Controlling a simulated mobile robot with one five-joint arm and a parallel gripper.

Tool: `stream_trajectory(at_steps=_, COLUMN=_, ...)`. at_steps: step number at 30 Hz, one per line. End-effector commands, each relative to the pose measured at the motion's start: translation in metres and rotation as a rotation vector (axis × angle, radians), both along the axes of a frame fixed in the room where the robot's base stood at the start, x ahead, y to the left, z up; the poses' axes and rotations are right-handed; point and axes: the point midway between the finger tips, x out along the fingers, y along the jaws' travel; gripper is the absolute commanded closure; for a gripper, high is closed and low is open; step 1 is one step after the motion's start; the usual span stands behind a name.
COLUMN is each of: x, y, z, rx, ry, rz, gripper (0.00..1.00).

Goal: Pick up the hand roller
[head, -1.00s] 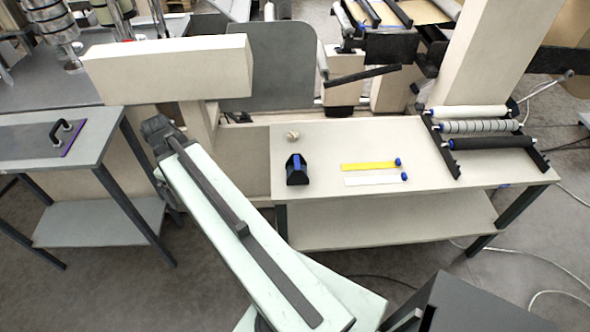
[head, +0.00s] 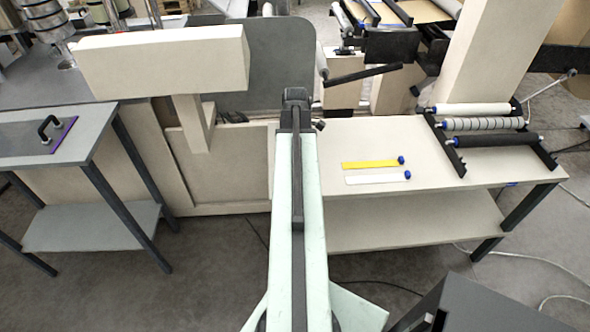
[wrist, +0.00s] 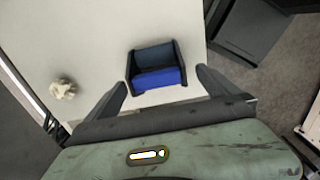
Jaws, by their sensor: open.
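A short piece with black side plates and blue surfaces between them, which looks like the hand roller (wrist: 158,72), lies on the pale bench top in the wrist view. In the head view it is hidden behind my arm. My gripper (wrist: 161,79) is open and empty, with its two dark fingers spread wide. The blue piece shows ahead of the gripper, between the lines of the fingertips, and I see no contact. In the head view my arm covers the left part of the bench, and the fingertips cannot be made out.
A crumpled beige lump (wrist: 63,89) lies left of the piece. Yellow (head: 370,165) and white (head: 376,179) strips with blue knobs lie on the bench (head: 410,140). A black rack (head: 447,152) with several rollers stands at its right end. A pale beam (head: 165,62) overhangs at left.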

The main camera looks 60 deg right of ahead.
Motion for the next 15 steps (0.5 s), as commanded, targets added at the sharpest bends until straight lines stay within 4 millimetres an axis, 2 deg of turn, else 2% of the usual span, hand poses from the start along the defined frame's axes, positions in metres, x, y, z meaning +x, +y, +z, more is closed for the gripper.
stream_trajectory(at_steps=5, x=0.000, y=-0.001, z=-0.011, rx=0.000, ry=0.000, rz=0.000, gripper=0.00)
stream_trajectory(at_steps=12, x=0.001, y=-0.004, z=-0.052, rx=0.000, ry=0.000, rz=0.000, gripper=0.00)
stream_trajectory(at_steps=15, x=0.001, y=-0.004, z=-0.054, rx=0.000, ry=0.000, rz=0.000, gripper=0.00)
